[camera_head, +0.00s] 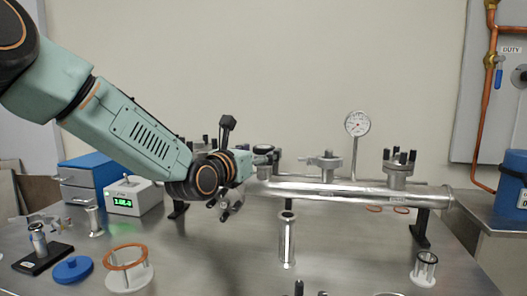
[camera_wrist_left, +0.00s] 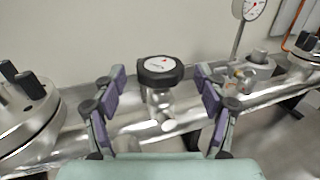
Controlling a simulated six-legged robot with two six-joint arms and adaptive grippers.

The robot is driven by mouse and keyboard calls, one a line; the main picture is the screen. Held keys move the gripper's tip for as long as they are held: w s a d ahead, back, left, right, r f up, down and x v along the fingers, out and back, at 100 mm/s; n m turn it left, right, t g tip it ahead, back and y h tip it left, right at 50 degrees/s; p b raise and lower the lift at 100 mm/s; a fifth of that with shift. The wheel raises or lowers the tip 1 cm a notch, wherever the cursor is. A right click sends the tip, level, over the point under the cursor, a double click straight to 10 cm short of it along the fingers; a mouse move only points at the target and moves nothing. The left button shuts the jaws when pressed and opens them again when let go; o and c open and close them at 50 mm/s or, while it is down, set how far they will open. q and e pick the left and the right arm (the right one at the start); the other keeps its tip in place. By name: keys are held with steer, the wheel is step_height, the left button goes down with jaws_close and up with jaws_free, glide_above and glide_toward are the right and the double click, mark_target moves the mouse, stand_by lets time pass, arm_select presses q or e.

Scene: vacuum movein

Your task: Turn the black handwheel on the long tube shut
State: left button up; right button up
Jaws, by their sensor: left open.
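The black handwheel (camera_wrist_left: 160,70) has a white top face with a red mark and sits on a short metal valve stem on the long tube. In the wrist view it stands between and beyond the fingers of my left gripper (camera_wrist_left: 160,85), which are spread wide and not touching it. In the head view the handwheel (camera_head: 263,149) shows just right of my left gripper (camera_head: 240,185), largely beside the wrist. The long silver tube (camera_head: 340,189) runs to the right on black supports. My right gripper is not in view.
A pressure gauge (camera_head: 357,124) and flanged ports with black knobs (camera_head: 398,165) rise from the tube. A small upright cylinder (camera_head: 287,238) stands in front of it. A white box with green digits (camera_head: 130,198) and a copper ring (camera_head: 125,257) are on the left.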

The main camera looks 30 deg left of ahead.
mark_target(258, 152)
arm_select(q)
steer(key=s, duration=0.3)
steer(key=shift+s+a+r, duration=0.1)
steer(key=shift+s+a, duration=0.05)
steer(key=shift+s, duration=0.8)
